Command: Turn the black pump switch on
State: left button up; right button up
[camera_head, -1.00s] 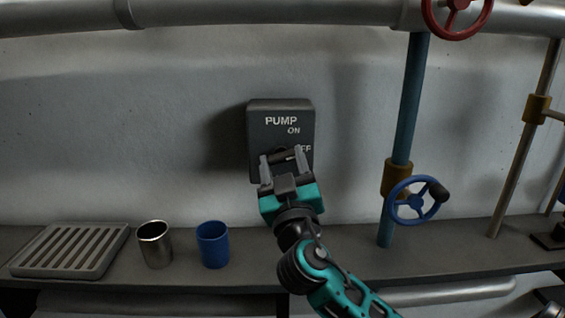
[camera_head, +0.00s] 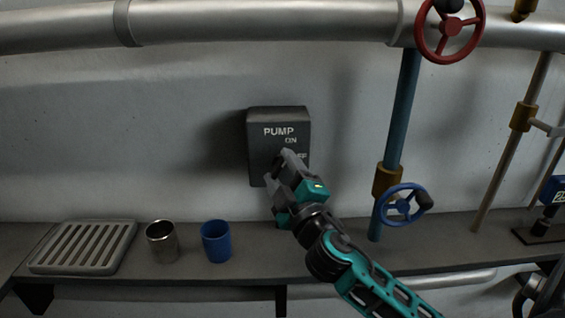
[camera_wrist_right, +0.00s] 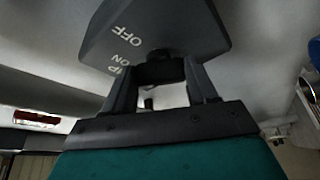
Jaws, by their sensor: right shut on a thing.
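The black pump switch is a dark box (camera_head: 278,117) on the wall, lettered PUMP, ON and OFF. In the right wrist view the fingers (camera_wrist_right: 160,80) are shut on the black switch handle (camera_wrist_right: 160,72), which sticks out from the box face. The head view hides the handle behind the fingers, so I cannot tell which mark it points to. My left gripper is not in view.
Below the box runs a shelf (camera_head: 345,258) with a slatted tray (camera_head: 50,262), a metal cup (camera_head: 162,243) and a blue cup (camera_head: 216,242). To the right are a blue pipe (camera_head: 404,115), a blue handwheel (camera_head: 402,205) and a red handwheel (camera_head: 449,32).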

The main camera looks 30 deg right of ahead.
dwell(0.5)
jog(key=o, duration=1.1)
jog(key=shift+c, duration=0.2)
jog(key=b+v, duration=0.3)
jog(key=v, duration=1)
jog(key=shift+b, duration=0.35)
